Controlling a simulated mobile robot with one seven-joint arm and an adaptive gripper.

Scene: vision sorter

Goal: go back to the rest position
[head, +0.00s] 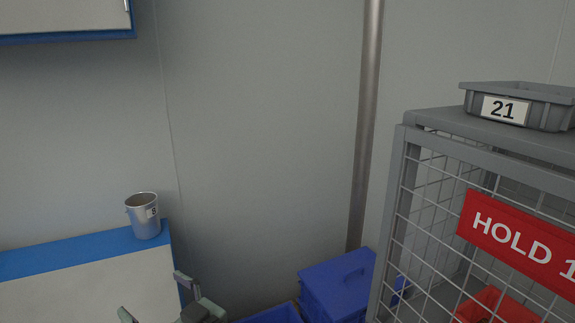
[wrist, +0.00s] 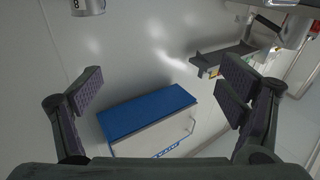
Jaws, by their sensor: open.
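My gripper (head: 158,300) shows at the bottom edge of the head view, left of centre, with its fingers apart. In the wrist view my gripper (wrist: 162,100) has its two dark padded fingers spread wide, with nothing between them. The gap looks onto the grey wall and a blue-topped white unit farther off. Most of my arm is out of view.
A metal cup (head: 144,216) stands on a blue-edged white surface (head: 85,253) at left. A grey mesh cage (head: 398,215) with a red HOLD sign (head: 520,238) stands at right, a grey bin (head: 545,106) marked 21 on top. Blue containers (head: 338,285) sit low between.

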